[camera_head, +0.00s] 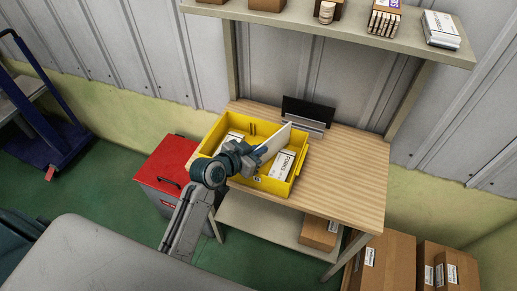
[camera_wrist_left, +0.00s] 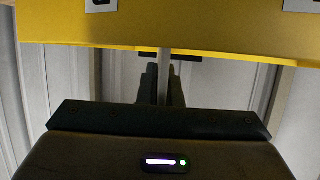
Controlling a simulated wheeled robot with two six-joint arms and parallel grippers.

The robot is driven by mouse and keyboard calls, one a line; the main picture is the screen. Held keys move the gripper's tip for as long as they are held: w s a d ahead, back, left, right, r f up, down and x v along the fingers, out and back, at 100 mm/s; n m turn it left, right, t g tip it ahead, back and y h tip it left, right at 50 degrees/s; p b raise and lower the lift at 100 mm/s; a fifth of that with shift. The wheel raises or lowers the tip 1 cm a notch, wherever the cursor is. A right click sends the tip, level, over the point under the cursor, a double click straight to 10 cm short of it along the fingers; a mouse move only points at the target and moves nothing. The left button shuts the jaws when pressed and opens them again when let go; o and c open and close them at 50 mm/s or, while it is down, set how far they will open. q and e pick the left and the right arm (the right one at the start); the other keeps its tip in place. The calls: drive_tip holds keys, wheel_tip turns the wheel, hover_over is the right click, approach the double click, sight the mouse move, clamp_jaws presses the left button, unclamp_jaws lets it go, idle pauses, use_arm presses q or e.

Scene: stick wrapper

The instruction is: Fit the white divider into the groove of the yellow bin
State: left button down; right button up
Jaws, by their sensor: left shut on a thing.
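The white divider (camera_head: 274,144) is a thin flat plate over the middle of the yellow bin (camera_head: 214,134), between two white boxes. My left gripper (camera_head: 252,156) is shut on its near end. In the left wrist view the divider (camera_wrist_left: 164,75) shows edge-on between the dark fingers (camera_wrist_left: 163,88), with the yellow bin wall (camera_wrist_left: 200,38) across the top. Two short dark upright marks (camera_head: 252,129) show on the bin's far inner wall. The divider's lower edge is hidden, so I cannot tell whether it sits in a groove. My right gripper is out of view.
A labelled white box (camera_head: 283,164) lies at the bin's right and another (camera_head: 231,138) at its left. A dark stand (camera_head: 308,112) is behind the bin on the wooden table (camera_head: 345,165). A loaded shelf (camera_head: 350,32) hangs above. The table's right side is clear.

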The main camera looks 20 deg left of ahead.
use_arm(q)
drive_tip(key=c, duration=1.6)
unclamp_jaws()
drive_tip(key=shift+a, duration=0.1)
drive_tip(key=shift+r, duration=0.15)
drive_tip(key=shift+r+p, duration=0.45)
drive_tip(key=shift+p, duration=0.1)
drive_tip(key=b+v, duration=0.3)
drive_tip(key=v, duration=0.8)
drive_tip(key=shift+s+a, duration=0.2)
drive_tip(key=shift+s, duration=0.25)
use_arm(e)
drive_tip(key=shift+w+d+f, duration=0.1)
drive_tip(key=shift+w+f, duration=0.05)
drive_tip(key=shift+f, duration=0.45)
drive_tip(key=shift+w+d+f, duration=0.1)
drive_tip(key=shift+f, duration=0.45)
use_arm(q)
drive_tip(key=shift+f, duration=0.1)
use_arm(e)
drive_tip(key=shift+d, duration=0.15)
